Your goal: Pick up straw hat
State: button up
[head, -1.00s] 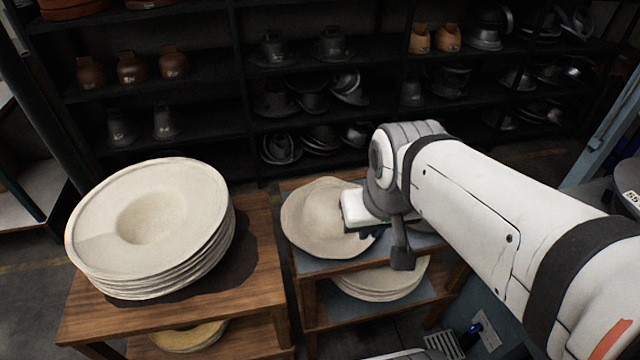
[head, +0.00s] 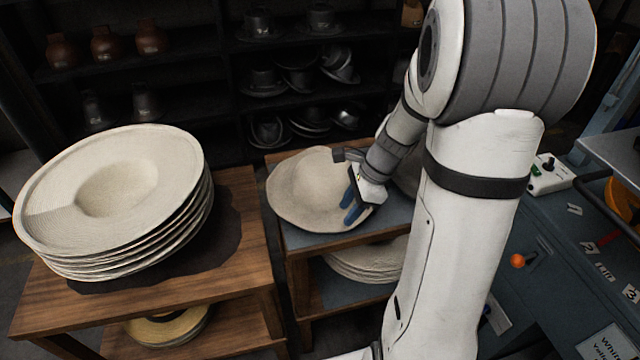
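A pale straw hat (head: 305,190) with a wavy brim lies crown up on the small middle table (head: 302,240). My gripper (head: 351,207) is over the right part of its brim, pointing down and to the left. Its two blue fingers show side by side with a small gap between them, and nothing is seen held in it. Whether the fingertips touch the brim I cannot tell.
A stack of pale wide-brimmed hats (head: 118,200) stands crown down on the wooden table (head: 225,285) at left. More pale hats (head: 368,262) lie on the shelf below the middle table. Dark shelves with hat forms stand behind. A blue machine panel (head: 560,235) is at right.

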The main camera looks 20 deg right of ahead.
aim_at(334, 230)
jog(key=x, duration=0.7)
jog(key=shift+b, duration=0.3)
jog(key=shift+c, duration=0.5)
grip_shut()
